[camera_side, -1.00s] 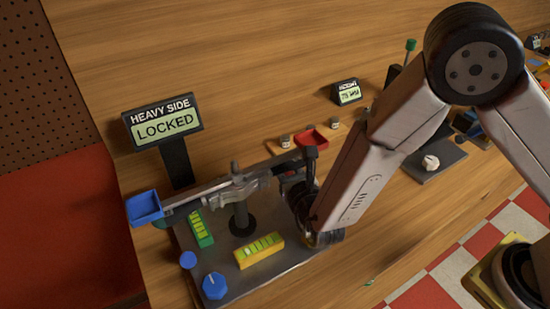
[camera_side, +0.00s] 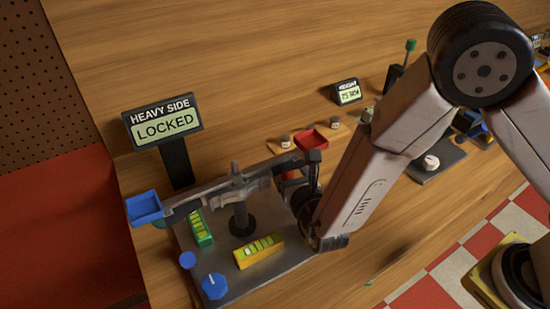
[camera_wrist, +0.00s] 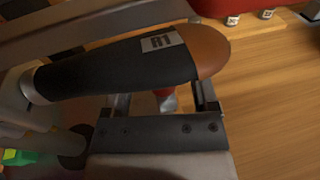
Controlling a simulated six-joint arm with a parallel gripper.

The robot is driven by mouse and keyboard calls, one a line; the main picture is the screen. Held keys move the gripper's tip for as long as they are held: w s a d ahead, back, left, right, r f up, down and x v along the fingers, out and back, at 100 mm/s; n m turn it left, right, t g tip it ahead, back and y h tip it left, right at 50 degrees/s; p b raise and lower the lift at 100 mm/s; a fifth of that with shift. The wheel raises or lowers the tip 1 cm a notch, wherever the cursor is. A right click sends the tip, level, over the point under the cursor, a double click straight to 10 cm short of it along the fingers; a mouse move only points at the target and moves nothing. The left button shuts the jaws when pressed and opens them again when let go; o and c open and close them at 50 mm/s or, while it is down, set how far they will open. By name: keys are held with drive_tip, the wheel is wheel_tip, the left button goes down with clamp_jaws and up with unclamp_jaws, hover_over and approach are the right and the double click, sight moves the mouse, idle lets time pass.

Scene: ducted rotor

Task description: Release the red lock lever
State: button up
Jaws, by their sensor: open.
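The balance stands on a dark base plate (camera_side: 270,278), with a blue pan (camera_side: 144,207) at left and a red pan (camera_side: 311,139) at right. A small red part (camera_side: 289,175), seemingly the red lock lever, shows beside my gripper (camera_side: 302,192), below the red pan. Most of it is hidden. In the wrist view my gripper (camera_wrist: 160,103) is open, and a red piece (camera_wrist: 166,101) shows between its fingers. I cannot tell whether they touch it. The sign (camera_side: 163,122) reads "HEAVY SIDE LOCKED".
A dark rounded body (camera_wrist: 120,67) with a brown end and a label crosses the wrist view before the fingers. Yellow (camera_side: 259,251) and green (camera_side: 201,228) blocks and blue knobs (camera_side: 214,286) lie on the plate. Small weights (camera_side: 285,141) stand behind. Wood at front right is clear.

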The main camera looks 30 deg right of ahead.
drive_tip(key=shift+v, duration=3.3)
drive_tip(key=shift+d, duration=0.1)
